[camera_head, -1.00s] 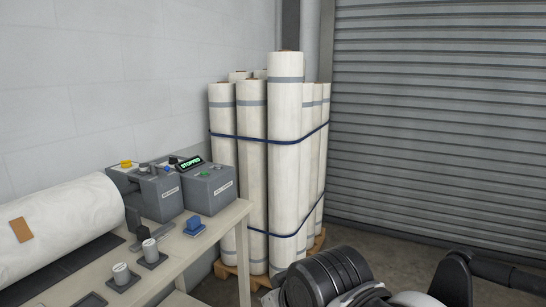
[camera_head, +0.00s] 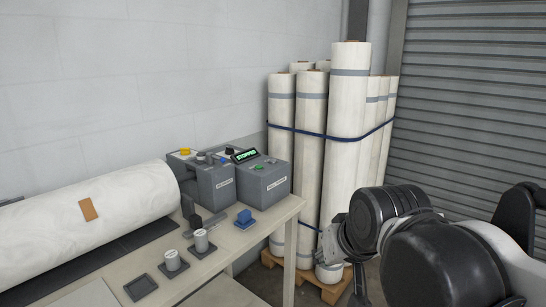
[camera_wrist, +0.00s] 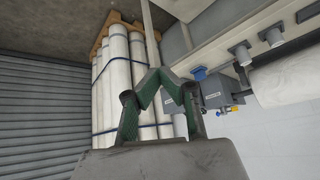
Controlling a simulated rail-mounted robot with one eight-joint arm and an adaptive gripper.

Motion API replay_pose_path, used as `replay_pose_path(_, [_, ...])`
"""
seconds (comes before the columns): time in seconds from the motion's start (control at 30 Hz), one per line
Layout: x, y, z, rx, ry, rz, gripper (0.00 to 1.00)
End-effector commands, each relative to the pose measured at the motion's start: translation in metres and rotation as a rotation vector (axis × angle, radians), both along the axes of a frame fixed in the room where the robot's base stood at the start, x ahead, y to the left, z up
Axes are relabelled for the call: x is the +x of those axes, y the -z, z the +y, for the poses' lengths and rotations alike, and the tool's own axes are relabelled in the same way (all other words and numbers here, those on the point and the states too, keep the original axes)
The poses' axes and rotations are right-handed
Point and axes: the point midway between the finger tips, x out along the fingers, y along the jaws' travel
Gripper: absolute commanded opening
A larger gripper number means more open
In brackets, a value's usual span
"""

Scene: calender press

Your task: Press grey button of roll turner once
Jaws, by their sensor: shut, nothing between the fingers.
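Two grey control boxes stand at the table's right end in the head view. The right box (camera_head: 265,183) has a dark display (camera_head: 242,155) reading "STOPPED" in green, a green button (camera_head: 258,167) and a small pale button (camera_head: 271,161) on top. The left box (camera_head: 214,186) has yellow, grey and blue controls; its label is too small to read surely. My gripper (camera_wrist: 155,75) is shut and empty in the wrist view, its fingers meeting in a peak. In the head view my gripper is partly hidden by my arm, right of the table and apart from the boxes.
A large white roll (camera_head: 85,228) lies on the table (camera_head: 209,281) at left. Strapped upright rolls (camera_head: 346,130) stand on a pallet (camera_head: 331,291) behind, near the shutter (camera_head: 450,130).

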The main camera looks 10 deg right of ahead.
Motion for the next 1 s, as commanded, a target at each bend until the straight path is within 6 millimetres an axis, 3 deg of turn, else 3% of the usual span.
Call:
replay_pose_path(0.03, [0.019, -0.022, 0.001, 0.013, 0.008, -0.003, 0.00])
replay_pose_path(0.2, [0.079, -0.067, 0.003, 0.060, 0.037, -0.012, 0.00])
replay_pose_path(0.5, [0.191, -0.126, 0.005, 0.142, 0.090, -0.030, 0.00])
replay_pose_path(0.73, [0.278, -0.153, 0.005, 0.206, 0.130, -0.042, 0.00])
replay_pose_path(1.0, [0.379, -0.164, 0.004, 0.281, 0.177, -0.056, 0.00])
